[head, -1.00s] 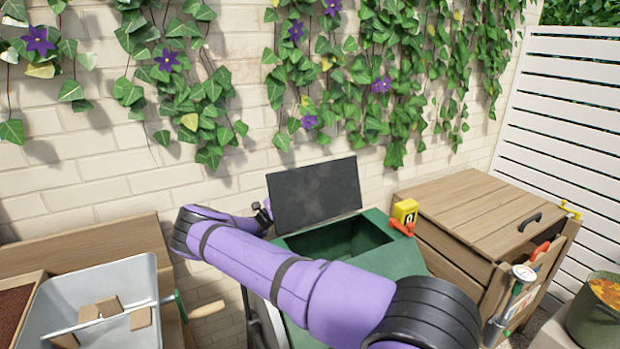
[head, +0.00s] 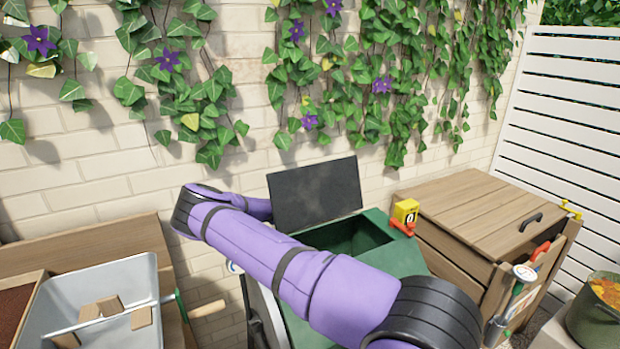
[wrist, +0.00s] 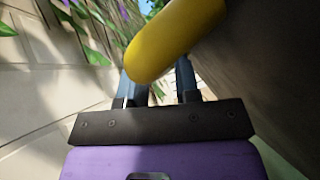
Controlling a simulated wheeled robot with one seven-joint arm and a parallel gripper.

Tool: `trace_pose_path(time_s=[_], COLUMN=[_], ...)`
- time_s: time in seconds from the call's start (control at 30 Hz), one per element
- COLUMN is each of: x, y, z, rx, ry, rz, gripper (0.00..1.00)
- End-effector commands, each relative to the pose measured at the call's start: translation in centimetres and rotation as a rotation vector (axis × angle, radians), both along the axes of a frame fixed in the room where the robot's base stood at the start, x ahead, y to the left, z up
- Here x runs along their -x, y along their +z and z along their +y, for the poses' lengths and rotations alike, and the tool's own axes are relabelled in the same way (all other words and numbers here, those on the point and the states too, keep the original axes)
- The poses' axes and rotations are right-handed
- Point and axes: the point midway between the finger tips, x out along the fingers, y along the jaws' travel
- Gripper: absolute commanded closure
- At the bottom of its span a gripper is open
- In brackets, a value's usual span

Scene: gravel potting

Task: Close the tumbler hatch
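The tumbler hatch (head: 316,192) is a dark flat panel standing up, leaning slightly back, at the rear of the green tumbler (head: 400,258). The tumbler's opening is uncovered. My arm reaches left of the hatch, and its end is hidden behind the panel in the head view. In the wrist view, my gripper (wrist: 160,82) has two dark fingers apart with a visible gap. A yellow rounded bar (wrist: 175,40) crosses in front of the fingertips; I see no grip on it. A dark surface (wrist: 270,75), probably the hatch's back, lies close on the right.
The brick wall (head: 90,195) stands close behind the hatch and shows at left in the wrist view. A yellow counter with a red part (head: 405,213) sits at the tumbler's right edge. A wooden box (head: 480,213) stands right, a grey tub (head: 75,285) left.

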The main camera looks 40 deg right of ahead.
Motion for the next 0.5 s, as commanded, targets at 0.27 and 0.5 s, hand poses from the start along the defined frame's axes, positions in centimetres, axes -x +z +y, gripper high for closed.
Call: trace_pose_path(time_s=[0.27, 0.5], x=[-0.01, 0.39], y=[-0.02, 0.29], z=[0.02, 0.13], rx=[0.000, 0.008], ry=[0.000, 0.000], rz=[0.000, -0.031], gripper=[1.00, 1.00])
